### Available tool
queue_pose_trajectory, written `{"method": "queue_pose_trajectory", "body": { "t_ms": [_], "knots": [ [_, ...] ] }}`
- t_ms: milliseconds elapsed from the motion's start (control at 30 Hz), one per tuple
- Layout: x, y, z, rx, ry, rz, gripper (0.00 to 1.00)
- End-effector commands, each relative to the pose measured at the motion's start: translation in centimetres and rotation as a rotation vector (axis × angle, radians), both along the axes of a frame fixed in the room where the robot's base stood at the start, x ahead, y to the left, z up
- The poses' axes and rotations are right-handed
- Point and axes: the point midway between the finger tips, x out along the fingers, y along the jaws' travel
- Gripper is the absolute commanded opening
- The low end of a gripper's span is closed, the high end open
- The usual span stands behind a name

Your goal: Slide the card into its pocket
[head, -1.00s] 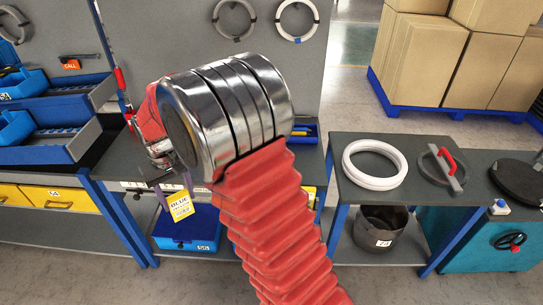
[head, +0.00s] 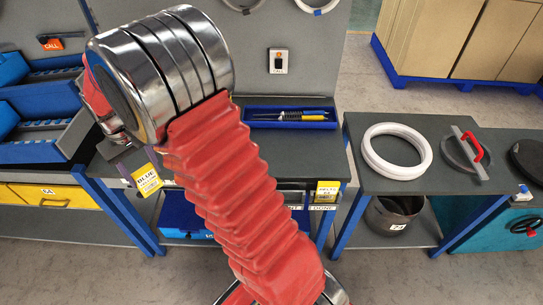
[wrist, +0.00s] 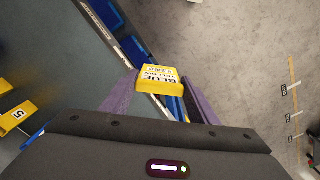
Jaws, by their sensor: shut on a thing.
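The yellow-and-white card (head: 148,180) with "BLUE" printed on it is in my gripper, in front of the bench's front edge. In the wrist view the card (wrist: 158,79) sits between the two purple fingers of my gripper (wrist: 160,95), printed face toward the camera. My gripper is shut on it; in the head view the arm hides most of the gripper. Another yellow card, marked "DELTA" (head: 327,191), stands at the bench front above a white "DONE" label (head: 322,208). Another label beside it is partly covered by my arm, and I cannot make out an empty pocket.
A blue tray (head: 334,124) with screwdrivers lies on the bench. A side table holds a white ring (head: 371,160) and a red-handled disc (head: 474,158). A metal bucket (head: 389,222) stands below. Blue bins are at left; cartons on a blue pallet (head: 440,75) are behind.

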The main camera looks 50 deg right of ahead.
Motion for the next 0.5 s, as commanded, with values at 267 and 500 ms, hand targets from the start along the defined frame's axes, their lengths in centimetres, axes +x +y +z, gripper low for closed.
{"method": "queue_pose_trajectory", "body": {
  "t_ms": [267,500],
  "knots": [
    [0.0,0.3,0.0,0.000,0.000,0.004,0.33],
    [-0.1,-0.9,0.3,0.000,-0.003,-0.016,0.33]
  ]
}}
